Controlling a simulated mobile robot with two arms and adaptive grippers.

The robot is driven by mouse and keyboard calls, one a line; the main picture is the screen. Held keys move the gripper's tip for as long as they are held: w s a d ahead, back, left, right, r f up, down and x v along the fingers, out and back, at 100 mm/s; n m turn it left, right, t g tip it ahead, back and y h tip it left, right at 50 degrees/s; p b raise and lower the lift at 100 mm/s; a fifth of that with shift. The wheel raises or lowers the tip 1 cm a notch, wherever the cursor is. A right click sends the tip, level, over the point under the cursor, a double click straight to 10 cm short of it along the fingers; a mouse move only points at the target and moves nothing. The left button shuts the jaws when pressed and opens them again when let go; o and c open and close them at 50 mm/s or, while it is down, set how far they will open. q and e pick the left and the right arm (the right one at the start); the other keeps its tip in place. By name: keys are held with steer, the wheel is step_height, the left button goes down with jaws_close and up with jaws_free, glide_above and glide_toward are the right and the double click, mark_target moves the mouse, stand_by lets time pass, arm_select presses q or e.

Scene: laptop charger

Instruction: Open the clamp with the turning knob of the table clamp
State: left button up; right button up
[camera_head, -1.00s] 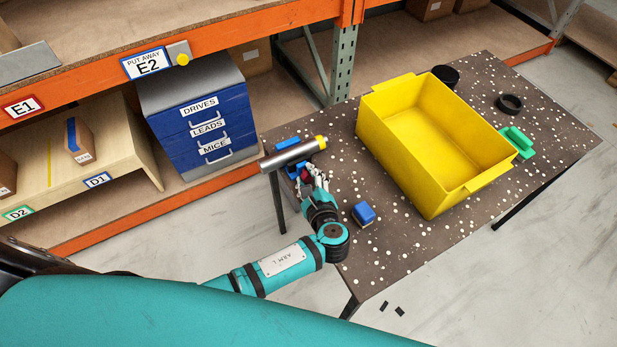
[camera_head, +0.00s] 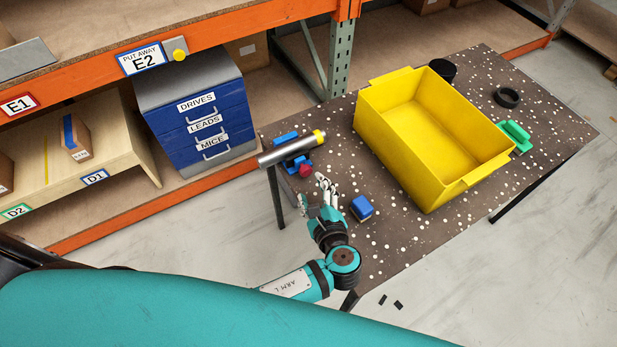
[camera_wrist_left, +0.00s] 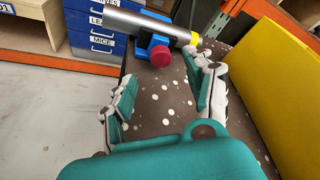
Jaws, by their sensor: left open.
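The table clamp (camera_head: 295,164) is blue and sits at the left end of the speckled table. A silver tube (camera_head: 286,150) with a yellow end lies across it. The clamp's red turning knob (camera_head: 305,171) faces my left gripper. My left gripper (camera_head: 318,191) is open and empty, a little in front of the knob and apart from it. In the left wrist view the red knob (camera_wrist_left: 159,56) shows beyond and between the spread fingers (camera_wrist_left: 164,90), with the blue clamp body (camera_wrist_left: 154,42) behind it. My right gripper is not in view.
A blue block (camera_head: 361,208) lies just right of my left gripper. A large yellow bin (camera_head: 400,172) fills the table's middle. A black ring (camera_head: 507,97), a black cup (camera_head: 443,69) and a green object (camera_head: 516,136) are beyond it.

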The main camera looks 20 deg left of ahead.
arm_select(q)
steer(key=shift+v, duration=2.15)
steer(key=s+a+f+n+g+h, duration=0.35)
steer(key=s+a+n+g, duration=0.45)
steer(key=n, duration=0.4)
steer(key=s+a+r+n+h, duration=0.4)
steer(key=s+n, duration=0.4)
step_height(320, 180, down, 24)
steer(key=g, duration=0.2)
steer(key=s+a+f+g, duration=0.1)
steer(key=s+a+f, duration=0.2)
steer(key=s+f, duration=1.4)
steer(key=shift+s+f, duration=0.4)
steer(key=shift+f, duration=0.2)
